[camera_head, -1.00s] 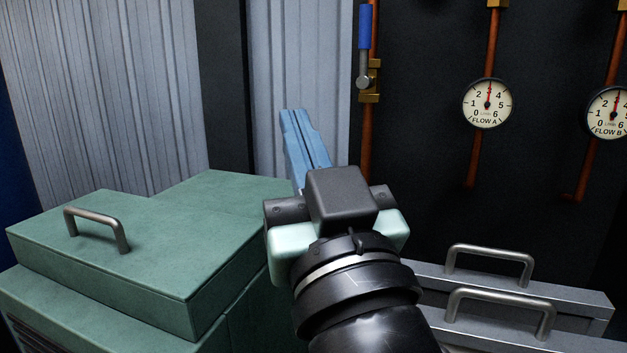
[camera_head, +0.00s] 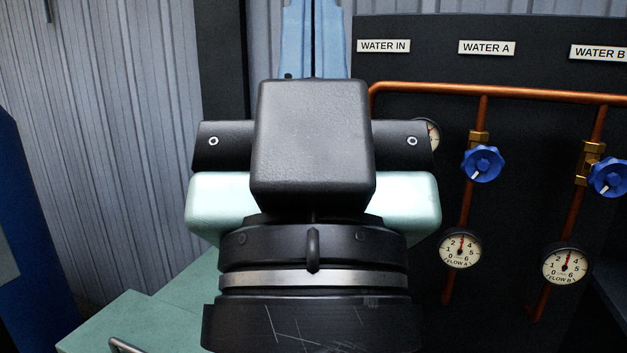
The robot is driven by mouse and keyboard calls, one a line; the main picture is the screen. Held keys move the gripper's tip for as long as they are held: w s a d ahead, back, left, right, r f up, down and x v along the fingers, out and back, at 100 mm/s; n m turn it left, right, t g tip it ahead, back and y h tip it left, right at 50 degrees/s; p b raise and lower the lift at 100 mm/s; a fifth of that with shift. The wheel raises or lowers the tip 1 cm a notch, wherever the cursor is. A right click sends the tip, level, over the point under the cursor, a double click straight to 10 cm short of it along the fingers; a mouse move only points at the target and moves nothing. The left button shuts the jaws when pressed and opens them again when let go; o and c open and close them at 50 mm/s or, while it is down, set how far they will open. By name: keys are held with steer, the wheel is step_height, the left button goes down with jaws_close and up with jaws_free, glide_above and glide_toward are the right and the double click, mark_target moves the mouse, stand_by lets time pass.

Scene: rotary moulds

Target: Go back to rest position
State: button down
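My gripper (camera_head: 313,38) is raised in the middle of the head view, its black and pale green wrist close to the camera. Its two blue fingers point up and away to the top edge of the picture. They lie side by side with only a thin dark line between them, and nothing shows held. The very tips are at or past the picture edge. The gripper touches nothing that I can see.
A dark panel (camera_head: 520,130) at right carries copper pipes, blue valve knobs (camera_head: 482,163), and gauges FLOW A (camera_head: 460,250) and FLOW B (camera_head: 565,265). A green cabinet (camera_head: 120,315) is low at left. Corrugated grey wall (camera_head: 110,130) stands behind.

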step_height(320, 180, up, 16)
steer(key=p, duration=1.3)
steer(key=shift+f, duration=0.15)
steer(key=shift+f, duration=0.1)
